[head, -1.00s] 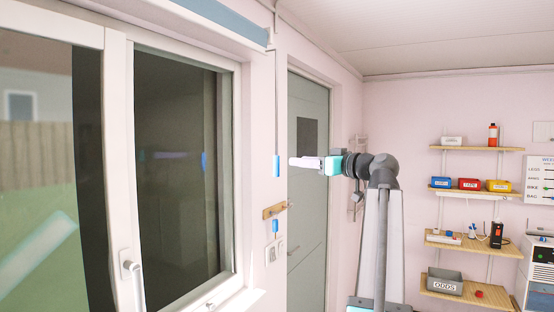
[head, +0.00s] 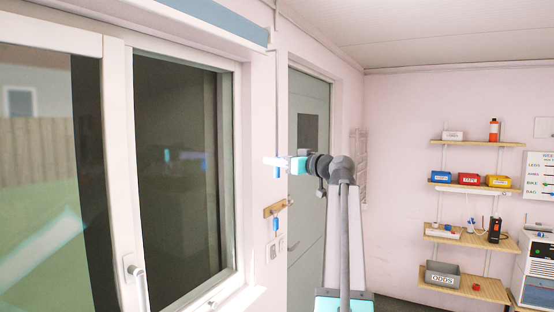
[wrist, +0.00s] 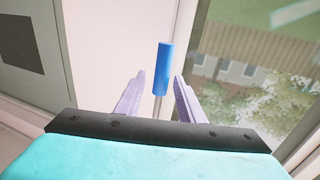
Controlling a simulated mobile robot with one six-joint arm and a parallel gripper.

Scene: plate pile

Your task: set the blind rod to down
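The blind rod hangs beside the window as a thin line (head: 277,95) with a blue handle (head: 277,171) low on it. My gripper (head: 268,160) is raised at the handle's height and partly covers it in the head view. In the wrist view, the blue handle (wrist: 163,68) stands upright between the two pale purple fingers of my gripper (wrist: 159,80). The fingers are apart, with gaps on both sides of the rod. A blue roller blind (head: 215,15) shows at the window top.
A wooden peg block (head: 276,208) sits on the wall below, with a second blue piece (head: 277,227) hanging under it. The window handle (head: 138,280) sticks out at lower left. A grey door (head: 307,190) is behind my arm. Shelves (head: 470,187) with bins stand far right.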

